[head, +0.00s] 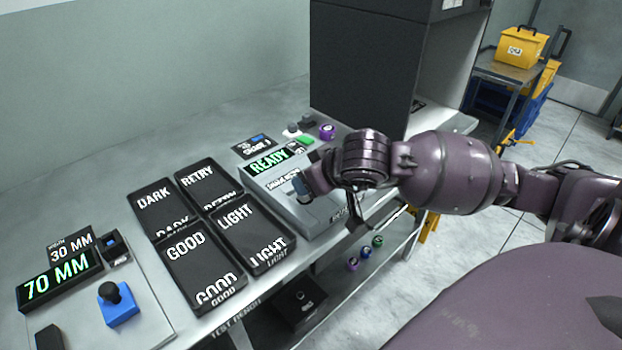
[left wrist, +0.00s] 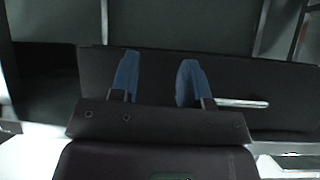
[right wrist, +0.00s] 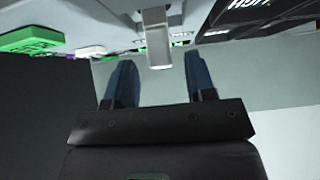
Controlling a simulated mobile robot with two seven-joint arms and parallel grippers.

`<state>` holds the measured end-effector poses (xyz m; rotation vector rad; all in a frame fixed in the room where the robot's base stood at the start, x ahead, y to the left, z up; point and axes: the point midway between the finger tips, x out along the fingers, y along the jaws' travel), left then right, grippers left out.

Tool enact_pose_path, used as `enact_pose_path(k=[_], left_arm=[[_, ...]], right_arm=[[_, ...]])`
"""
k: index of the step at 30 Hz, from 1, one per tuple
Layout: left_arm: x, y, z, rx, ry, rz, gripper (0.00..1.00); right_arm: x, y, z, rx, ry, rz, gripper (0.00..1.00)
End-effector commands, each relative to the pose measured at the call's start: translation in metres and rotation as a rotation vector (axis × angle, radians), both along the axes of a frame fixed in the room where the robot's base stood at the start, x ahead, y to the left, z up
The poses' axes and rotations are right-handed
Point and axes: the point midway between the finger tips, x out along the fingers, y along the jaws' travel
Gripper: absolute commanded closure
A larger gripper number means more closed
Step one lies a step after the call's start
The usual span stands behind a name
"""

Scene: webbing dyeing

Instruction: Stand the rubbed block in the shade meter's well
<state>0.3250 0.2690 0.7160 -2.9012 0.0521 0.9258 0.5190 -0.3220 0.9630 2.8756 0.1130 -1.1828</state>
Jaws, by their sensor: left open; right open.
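The shade meter (head: 325,205) is a grey case with a lit green READY display (head: 268,162). My right gripper (head: 302,187) is low over its front part, and the arm hides much of that area. In the right wrist view, my right gripper (right wrist: 160,78) is open, with blue fingertips apart. A pale grey, block-like piece (right wrist: 157,38) stands between and beyond the fingertips, with clear gaps on both sides. It looks like the block, but its foot and the well are hidden. My left gripper (left wrist: 156,78) is open and empty, facing a dark surface.
Black trays (head: 205,265) marked DARK, RETRY, GOOD and LIGHT lie left of the meter. A 70 MM gauge (head: 60,280) and a blue piece with a black knob (head: 118,308) are at the far left. A tall dark cabinet (head: 365,75) stands behind the meter.

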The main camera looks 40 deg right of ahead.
Motion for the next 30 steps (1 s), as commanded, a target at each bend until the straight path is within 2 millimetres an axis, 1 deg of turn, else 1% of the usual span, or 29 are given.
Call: enact_pose_path(k=[1,10,12,15,19,25,28,30], left_arm=[[0.000,0.000,0.001,0.001,-0.001,0.001,0.57],[0.001,0.002,0.009,0.002,-0.011,0.001,0.57],[0.002,0.002,0.018,0.003,-0.022,0.003,0.57],[0.001,0.003,0.026,0.004,-0.031,0.004,0.57],[-0.005,0.006,0.027,0.005,-0.020,0.010,0.57],[-0.009,0.007,0.026,0.006,-0.009,0.013,0.57],[-0.009,0.007,0.026,0.006,-0.010,0.013,0.57],[-0.009,0.007,0.026,0.005,-0.010,0.014,0.57]], right_arm=[[-0.006,-0.001,0.008,-0.004,-0.002,0.001,0.50],[-0.049,-0.004,0.050,-0.005,-0.002,0.003,0.50],[-0.059,-0.005,0.062,-0.005,-0.004,0.001,0.50],[-0.068,-0.005,0.073,-0.001,-0.006,-0.001,0.50],[-0.074,-0.006,0.078,-0.001,-0.005,-0.001,0.50],[-0.079,-0.006,0.079,0.002,-0.001,-0.001,0.50],[-0.082,-0.001,0.072,0.064,0.028,-0.015,0.50],[-0.087,0.008,0.060,0.178,0.080,-0.044,0.50]])
